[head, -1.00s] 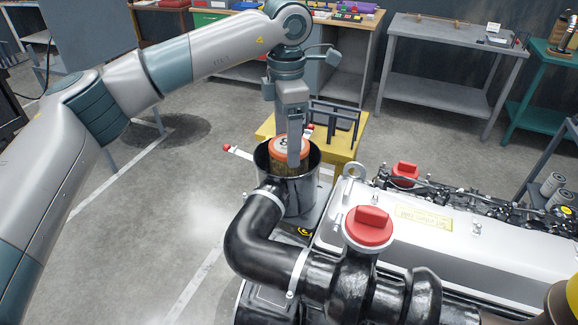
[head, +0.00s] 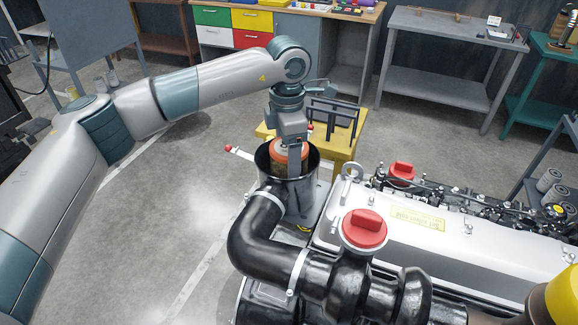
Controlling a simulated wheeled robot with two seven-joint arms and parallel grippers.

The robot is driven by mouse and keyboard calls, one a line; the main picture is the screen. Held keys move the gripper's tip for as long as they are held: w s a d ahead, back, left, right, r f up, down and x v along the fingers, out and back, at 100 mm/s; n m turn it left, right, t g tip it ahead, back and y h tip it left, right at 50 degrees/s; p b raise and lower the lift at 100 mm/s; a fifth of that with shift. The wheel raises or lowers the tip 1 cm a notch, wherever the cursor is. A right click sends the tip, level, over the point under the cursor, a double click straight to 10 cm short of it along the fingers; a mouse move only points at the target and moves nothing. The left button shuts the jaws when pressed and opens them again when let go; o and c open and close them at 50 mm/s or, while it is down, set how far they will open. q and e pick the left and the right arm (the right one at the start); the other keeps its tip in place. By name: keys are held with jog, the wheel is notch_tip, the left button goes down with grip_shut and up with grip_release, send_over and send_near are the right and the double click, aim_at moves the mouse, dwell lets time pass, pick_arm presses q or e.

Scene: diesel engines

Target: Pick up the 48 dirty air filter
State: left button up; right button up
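The air filter (head: 280,155) has an orange top and stands inside the open black canister (head: 287,188). The canister wall hides its lower part. My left gripper (head: 294,168) points straight down into the canister mouth. One finger lies over the right part of the filter top and reaches below the rim. The other finger is hidden, so I cannot tell whether the gripper is open or closed on the filter. My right gripper is not in view.
A black hose (head: 258,235) runs from the canister to the engine (head: 430,235), which has a red cap (head: 364,228). A yellow stand (head: 343,150) with a dark rack is behind the canister. A red-tipped latch (head: 238,152) sticks out left. Floor at left is open.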

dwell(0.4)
pick_arm(q)
jog(key=c, duration=0.9)
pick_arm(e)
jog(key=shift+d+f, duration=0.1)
pick_arm(q)
notch_tip(320, 180, up, 18)
jog(key=b, duration=0.6)
jog(key=shift+b, duration=0.3)
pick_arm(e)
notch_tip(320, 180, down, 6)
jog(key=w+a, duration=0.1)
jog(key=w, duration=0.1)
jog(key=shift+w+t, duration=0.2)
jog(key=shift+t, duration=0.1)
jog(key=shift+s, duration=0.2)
